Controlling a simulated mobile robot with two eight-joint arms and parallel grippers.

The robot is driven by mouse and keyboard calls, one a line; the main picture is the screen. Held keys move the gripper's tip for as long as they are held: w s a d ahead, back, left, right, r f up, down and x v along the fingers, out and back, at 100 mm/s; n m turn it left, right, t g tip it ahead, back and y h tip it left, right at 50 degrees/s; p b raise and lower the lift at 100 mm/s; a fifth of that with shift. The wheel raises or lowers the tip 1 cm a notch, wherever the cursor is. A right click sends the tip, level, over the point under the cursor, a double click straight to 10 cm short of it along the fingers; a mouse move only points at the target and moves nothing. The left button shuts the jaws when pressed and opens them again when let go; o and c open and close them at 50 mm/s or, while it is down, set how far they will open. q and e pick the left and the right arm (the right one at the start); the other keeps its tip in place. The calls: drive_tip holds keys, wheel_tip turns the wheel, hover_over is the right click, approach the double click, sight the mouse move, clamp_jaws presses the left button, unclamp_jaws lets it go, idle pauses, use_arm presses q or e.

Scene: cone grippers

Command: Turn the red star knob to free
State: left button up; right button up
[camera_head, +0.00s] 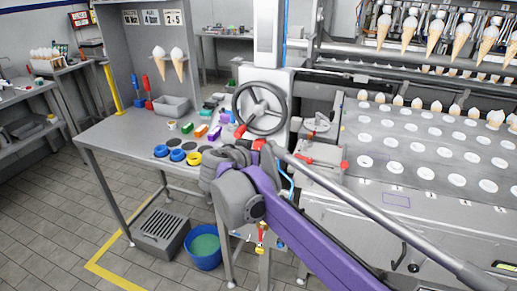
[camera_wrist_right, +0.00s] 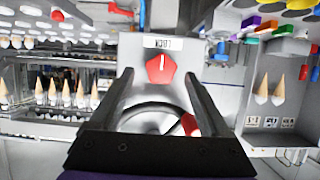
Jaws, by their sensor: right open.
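The red star knob (camera_wrist_right: 160,72) is in the middle of the right wrist view, on a pale panel. A white mark on it points up in that view, toward a small white label that seems to read LOCK (camera_wrist_right: 163,43), upside down. My right gripper (camera_wrist_right: 160,78) is open, with one finger to each side of the knob in the picture; I see no contact. In the head view my right gripper (camera_head: 226,162) is at the end of the purple arm, its fingers mostly hidden. I cannot surely pick out the knob there. My left gripper is not in view.
A dark handwheel (camera_head: 260,108) with a red handle is close to the gripper. A table (camera_head: 120,138) at left holds coloured rings and blocks. A machine plate (camera_head: 440,160) with cones is at right. A blue bucket (camera_head: 204,249) stands on the floor.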

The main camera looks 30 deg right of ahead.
sight(260, 146)
drive_tip(key=shift+x, duration=1.35)
drive_tip(key=shift+w+a, duration=0.1)
clamp_jaws()
